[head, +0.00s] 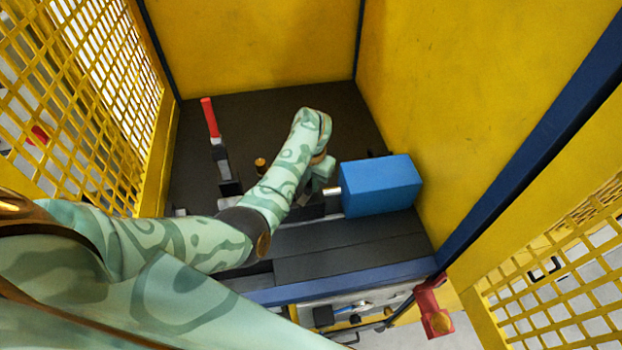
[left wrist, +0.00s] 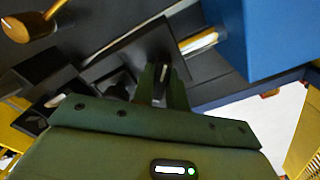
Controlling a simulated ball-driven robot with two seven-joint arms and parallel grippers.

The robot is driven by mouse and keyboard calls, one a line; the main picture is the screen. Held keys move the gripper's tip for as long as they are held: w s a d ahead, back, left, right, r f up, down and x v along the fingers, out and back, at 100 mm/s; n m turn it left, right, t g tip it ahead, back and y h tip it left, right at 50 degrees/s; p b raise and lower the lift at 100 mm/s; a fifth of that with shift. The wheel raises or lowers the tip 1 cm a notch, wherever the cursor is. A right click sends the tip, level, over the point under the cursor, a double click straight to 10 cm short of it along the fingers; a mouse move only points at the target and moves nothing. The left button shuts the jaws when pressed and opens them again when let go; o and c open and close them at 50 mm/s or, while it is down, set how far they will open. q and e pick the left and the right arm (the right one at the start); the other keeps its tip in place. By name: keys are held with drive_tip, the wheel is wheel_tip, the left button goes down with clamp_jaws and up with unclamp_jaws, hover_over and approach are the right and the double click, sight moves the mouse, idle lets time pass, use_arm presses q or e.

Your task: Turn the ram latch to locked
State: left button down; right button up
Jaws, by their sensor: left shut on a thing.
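The blue ram block (head: 380,185) sits on the dark bench at the right, with a shiny rod at its left end. The rod (left wrist: 198,42) also shows in the left wrist view, beside the blue block (left wrist: 262,35). My left gripper (head: 322,178) reaches down just left of the blue block. In the left wrist view its green fingers (left wrist: 163,84) are closed around a small dark piece, which seems to be the ram latch (left wrist: 164,70). The fingers hide most of it, and I cannot tell its turned position. My right gripper is not in view.
A red-handled lever (head: 210,118) stands upright at the left of the bench. A brass knob (head: 261,164) is behind my left forearm. Yellow panels and mesh guards enclose the bench. A red fitting (head: 433,310) is at the front right. The back of the bench is clear.

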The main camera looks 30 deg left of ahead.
use_arm(q)
drive_tip(key=m+p, duration=0.1)
drive_tip(key=m, duration=0.4)
drive_tip(key=shift+r+p, duration=0.1)
drive_tip(key=shift+p, duration=0.2)
drive_tip(key=shift+m+p, duration=0.6)
drive_tip(key=shift+m, duration=1.8)
drive_tip(key=c, duration=1.4)
unclamp_jaws()
wheel_tip(320, 180, up, 16)
drive_tip(key=p, duration=0.4)
